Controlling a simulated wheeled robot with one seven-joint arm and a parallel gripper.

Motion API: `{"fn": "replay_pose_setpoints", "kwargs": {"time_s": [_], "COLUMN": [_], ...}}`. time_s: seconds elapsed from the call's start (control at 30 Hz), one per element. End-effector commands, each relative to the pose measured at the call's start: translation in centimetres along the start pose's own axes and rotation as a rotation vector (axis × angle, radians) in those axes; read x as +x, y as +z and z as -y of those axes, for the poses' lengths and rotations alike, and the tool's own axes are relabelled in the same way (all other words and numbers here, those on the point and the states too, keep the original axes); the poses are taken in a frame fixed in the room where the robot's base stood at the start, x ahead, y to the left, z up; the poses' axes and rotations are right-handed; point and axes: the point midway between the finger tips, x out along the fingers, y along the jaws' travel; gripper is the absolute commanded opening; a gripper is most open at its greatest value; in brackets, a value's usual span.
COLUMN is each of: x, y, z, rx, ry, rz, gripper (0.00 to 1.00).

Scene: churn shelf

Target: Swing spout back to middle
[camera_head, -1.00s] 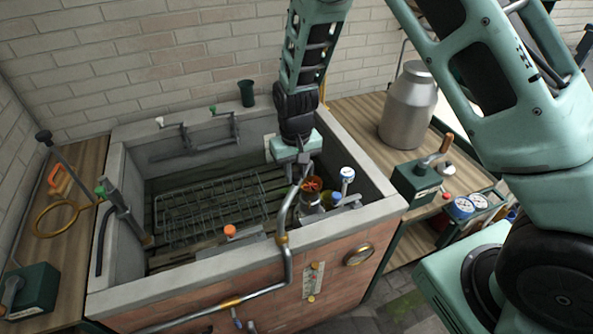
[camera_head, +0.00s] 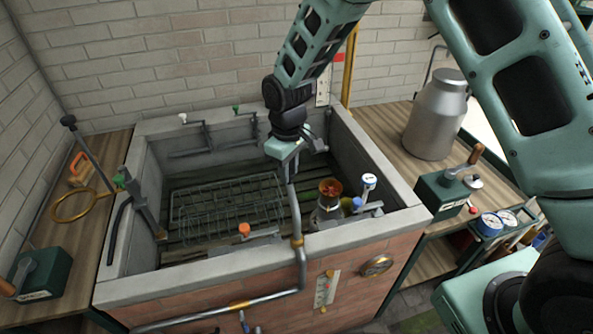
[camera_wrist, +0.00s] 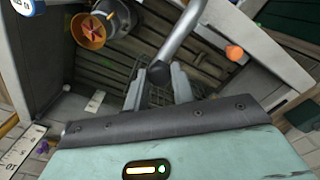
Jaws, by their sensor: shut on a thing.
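The spout (camera_head: 292,208) is a grey metal pipe with a brass collar (camera_head: 297,241) at the front wall of the stone basin (camera_head: 200,258). It rises from the collar and reaches inward over the basin, left of the orange-red cup (camera_head: 330,188). My gripper (camera_head: 291,178) is shut on the spout near its free end. In the wrist view the spout (camera_wrist: 184,35) runs down to between the two fingers (camera_wrist: 170,82).
An orange knob (camera_head: 244,230) stands left of the spout on the front side. A blue-and-white capped fitting (camera_head: 369,182) is right of the cup. A wire rack (camera_head: 225,205) lies in the basin. A milk can (camera_head: 437,115) stands on the right bench.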

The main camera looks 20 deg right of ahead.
Motion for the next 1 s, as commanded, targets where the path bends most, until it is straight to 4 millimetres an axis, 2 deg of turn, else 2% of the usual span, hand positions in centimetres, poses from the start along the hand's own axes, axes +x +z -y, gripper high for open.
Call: {"fn": "replay_pose_setpoints", "kwargs": {"time_s": [0.3, 0.7, 0.73, 0.8, 1.0], "x": [-0.14, -0.17, -0.17, -0.15, -0.08], "y": [-0.67, -0.67, -0.67, -0.65, -0.59], "z": [0.53, 0.55, 0.55, 0.55, 0.56], "rx": [-0.073, -0.079, -0.079, -0.079, -0.078], "ry": [0.001, 0.001, 0.001, 0.001, 0.0], "rz": [-0.006, -0.004, -0.004, -0.004, -0.002], "gripper": [0.0, 0.0, 0.33, 0.47, 0.47]}}
